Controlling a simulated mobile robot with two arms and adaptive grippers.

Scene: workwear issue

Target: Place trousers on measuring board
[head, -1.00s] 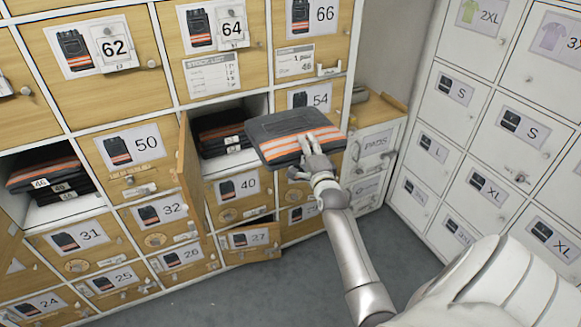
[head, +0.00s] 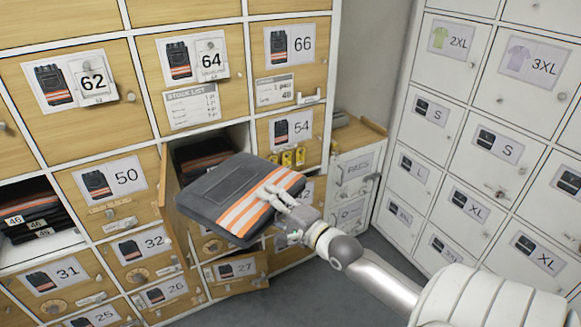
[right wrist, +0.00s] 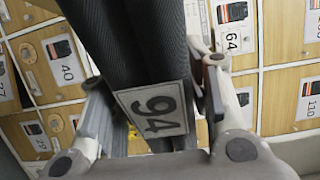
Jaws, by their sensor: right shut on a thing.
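The folded trousers (head: 215,192) are dark grey with orange and silver stripes, held in the air in front of the wooden lockers in the head view. My right gripper (head: 285,205) is shut on their right, striped edge. In the right wrist view the dark folded cloth (right wrist: 140,45) runs between the fingers of my right gripper (right wrist: 150,105). A white size label (right wrist: 155,108) on it looks turned over, so its number is uncertain. The measuring board is not recognisable in these views. My left gripper is not in view.
Behind the trousers, an open compartment (head: 205,150) holds more folded garments, its door (head: 170,185) swung out. Another open compartment with dark stacks (head: 35,212) is at left. Drawer 27 (head: 238,272) stands partly open. White lockers (head: 480,150) line the right; grey floor lies between.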

